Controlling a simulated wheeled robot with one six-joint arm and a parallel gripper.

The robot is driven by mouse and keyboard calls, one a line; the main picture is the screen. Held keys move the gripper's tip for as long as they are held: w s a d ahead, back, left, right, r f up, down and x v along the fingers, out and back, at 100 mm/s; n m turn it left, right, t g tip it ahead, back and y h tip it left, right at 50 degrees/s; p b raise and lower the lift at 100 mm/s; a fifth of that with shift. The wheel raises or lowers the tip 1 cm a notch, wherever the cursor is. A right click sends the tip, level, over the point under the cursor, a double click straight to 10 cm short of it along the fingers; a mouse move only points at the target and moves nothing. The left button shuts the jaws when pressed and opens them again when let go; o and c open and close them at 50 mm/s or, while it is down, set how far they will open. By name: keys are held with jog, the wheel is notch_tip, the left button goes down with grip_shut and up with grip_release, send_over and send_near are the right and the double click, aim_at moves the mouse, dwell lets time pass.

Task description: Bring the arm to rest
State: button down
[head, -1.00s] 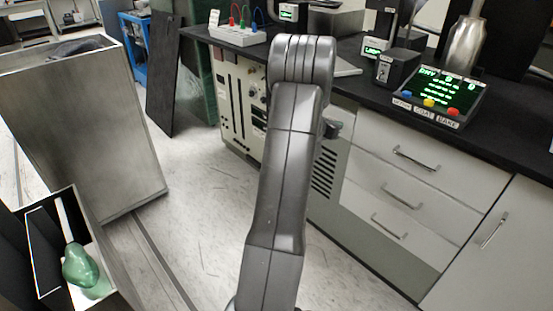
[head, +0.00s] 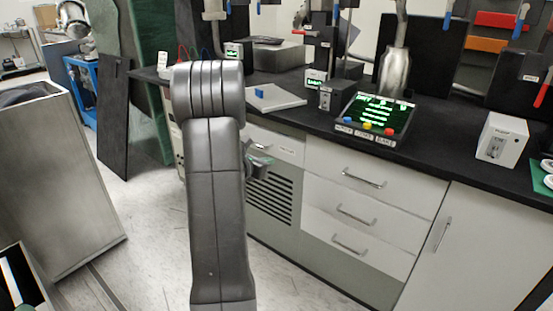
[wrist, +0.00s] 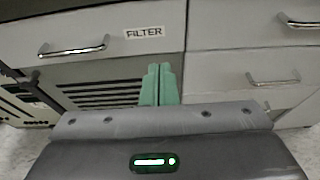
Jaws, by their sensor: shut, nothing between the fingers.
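My gripper (wrist: 159,84) shows in the wrist view with its two green fingers together and nothing between them. It points toward a drawer front labelled FILTER (wrist: 100,36) and the slatted vent panel (wrist: 95,85) below it. In the head view my arm (head: 215,190) stands upright in the middle left, and a small part of the gripper (head: 258,163) shows at its right side, in front of the cabinet. The fingertips are mostly hidden there.
The black bench top (head: 425,150) holds a control screen with coloured buttons (head: 376,115), a metal flask (head: 395,72) and a white box (head: 502,139). A grey bin (head: 50,180) stands at the left. Cabinet drawers (head: 360,205) face me. Open floor (head: 150,225) lies between bin and cabinet.

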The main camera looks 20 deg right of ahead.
jog(key=shift+v, duration=0.9)
jog(key=shift+d+f, duration=0.1)
jog(key=shift+f, duration=0.1)
